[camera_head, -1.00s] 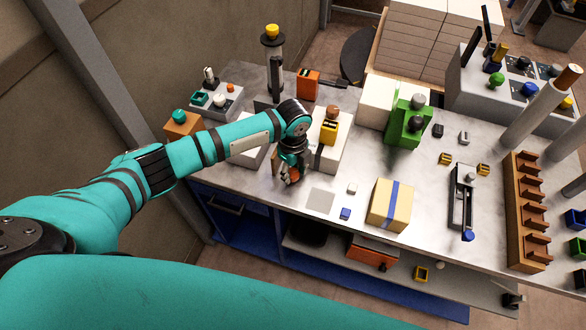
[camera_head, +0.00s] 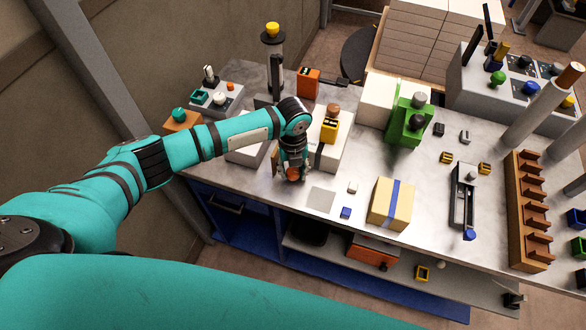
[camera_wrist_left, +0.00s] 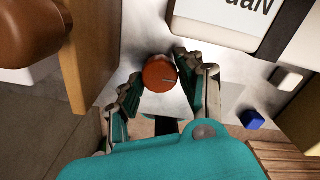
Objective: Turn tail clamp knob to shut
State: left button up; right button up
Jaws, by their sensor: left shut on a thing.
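The tail clamp knob is most likely the orange-red round knob (camera_wrist_left: 159,74) in the left wrist view, with a light line on its face. It also shows as a small orange spot (camera_head: 293,175) at the front edge of the bench in the head view. My left gripper (camera_wrist_left: 160,82) has its two fingers on either side of the knob and is shut on it. In the head view the left gripper (camera_head: 291,168) points down and partly hides the knob. The clamp around the knob is mostly hidden. My right gripper is not in view.
A white box with a yellow block (camera_head: 329,125) stands close right of the gripper. A tan carton with a blue band (camera_head: 391,204) and a small blue cube (camera_head: 346,212) lie further right. A wooden part (camera_wrist_left: 88,50) stands close left in the wrist view.

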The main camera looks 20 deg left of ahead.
aim_at(293, 171)
pick_arm(q)
jog(key=shift+r, duration=0.1)
dwell(0.4)
jog(key=o, duration=0.9)
notch_tip(293, 171, up, 12)
dwell(0.3)
